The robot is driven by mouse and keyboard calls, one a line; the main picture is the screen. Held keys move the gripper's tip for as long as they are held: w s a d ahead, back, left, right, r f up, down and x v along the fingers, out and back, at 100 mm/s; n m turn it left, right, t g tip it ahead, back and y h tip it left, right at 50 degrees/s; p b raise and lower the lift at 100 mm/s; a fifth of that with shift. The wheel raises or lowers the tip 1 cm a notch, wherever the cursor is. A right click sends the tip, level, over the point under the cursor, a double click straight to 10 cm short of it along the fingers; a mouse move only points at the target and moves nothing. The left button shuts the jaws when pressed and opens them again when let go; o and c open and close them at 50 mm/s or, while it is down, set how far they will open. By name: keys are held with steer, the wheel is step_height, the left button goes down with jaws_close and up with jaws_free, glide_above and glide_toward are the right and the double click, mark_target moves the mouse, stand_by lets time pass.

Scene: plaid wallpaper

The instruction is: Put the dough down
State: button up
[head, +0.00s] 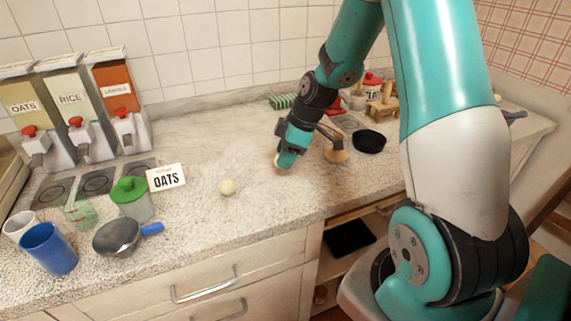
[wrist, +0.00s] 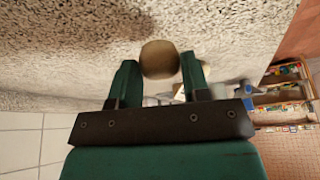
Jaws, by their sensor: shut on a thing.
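My gripper (head: 284,160) is low over the middle of the counter (head: 255,215). It is shut on a round, pale piece of dough (wrist: 160,60), which sits between the two green fingertips in the wrist view. In the head view only a small pale part of the held dough (head: 280,168) shows below the fingers. I cannot tell whether it touches the counter. Another pale dough ball (head: 227,187) lies on the counter to the left of my gripper.
Dispensers (head: 120,100) line the wall. The counter's middle is mostly clear.

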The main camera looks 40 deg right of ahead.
steer(key=shift+f, duration=1.75)
steer(key=shift+f, duration=0.15)
steer(key=o, duration=1)
steer(key=shift+r, duration=0.2)
